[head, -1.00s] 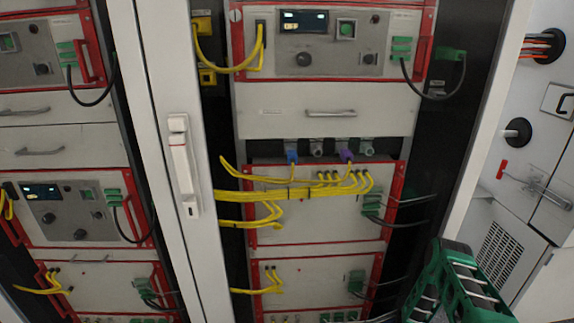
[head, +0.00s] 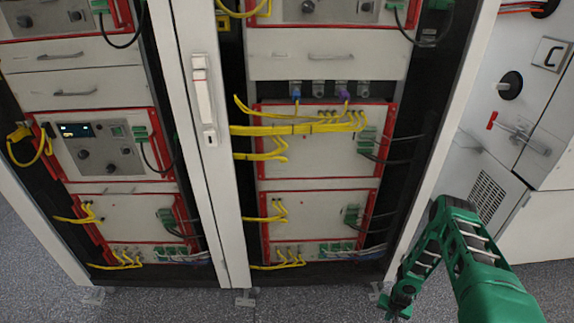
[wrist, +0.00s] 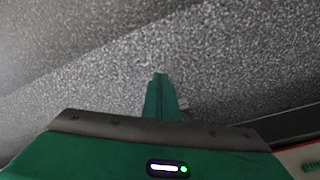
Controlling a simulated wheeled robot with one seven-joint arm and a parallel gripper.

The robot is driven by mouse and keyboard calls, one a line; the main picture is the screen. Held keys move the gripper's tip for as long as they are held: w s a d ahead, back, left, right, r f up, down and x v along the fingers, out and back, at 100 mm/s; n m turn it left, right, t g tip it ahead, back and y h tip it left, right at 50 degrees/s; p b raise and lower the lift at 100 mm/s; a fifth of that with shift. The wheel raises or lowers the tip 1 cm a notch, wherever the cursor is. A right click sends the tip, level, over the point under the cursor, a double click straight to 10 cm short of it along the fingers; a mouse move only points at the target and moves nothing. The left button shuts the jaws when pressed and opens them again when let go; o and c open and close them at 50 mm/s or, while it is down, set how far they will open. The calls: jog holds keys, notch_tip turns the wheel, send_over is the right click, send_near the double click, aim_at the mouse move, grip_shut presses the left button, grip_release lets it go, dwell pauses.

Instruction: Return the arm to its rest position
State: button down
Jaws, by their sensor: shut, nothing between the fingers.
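My green arm rises from the lower right of the head view, bends at an elbow, and hangs down toward the floor. My gripper (head: 396,304) is at its lower end, in front of the right cabinet's bottom right corner. In the wrist view my gripper (wrist: 160,80) points out over grey speckled floor, with its fingers together and nothing between them. No object is held.
Two racks of test units with yellow cables stand ahead, split by a white post with a handle (head: 203,95). A white cabinet with a vent grille (head: 487,193) stands at right. Grey floor (head: 330,300) is clear in front of the racks.

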jog(key=w+d+r, duration=0.2)
jog(key=w+r, duration=0.1)
jog(key=r, duration=0.6)
jog(key=w+d+r, duration=0.2)
jog(key=w+r, duration=0.1)
jog(key=r, duration=0.6)
jog(key=w+d+r, duration=0.3)
jog(key=r, duration=0.5)
jog(key=s+d+r+g+h, duration=0.1)
jog(key=s+r, duration=0.1)
jog(key=r, duration=1)
jog(key=s+r, duration=0.2)
jog(key=r, duration=1.1)
jog(key=s+a+r, duration=0.3)
jog(key=s+r, duration=1.1)
jog(key=r, duration=0.5)
jog(key=s+a+r+y, duration=0.1)
jog(key=s+a+r, duration=0.2)
jog(key=s, duration=0.6)
jog(key=s+a+r+y, duration=0.1)
jog(key=s+a+r, duration=0.3)
jog(key=s, duration=0.6)
jog(key=shift+s+a+m, duration=0.2)
jog(key=shift+a+m, duration=0.2)
jog(key=shift+a, duration=0.25)
jog(key=shift+r, duration=0.1)
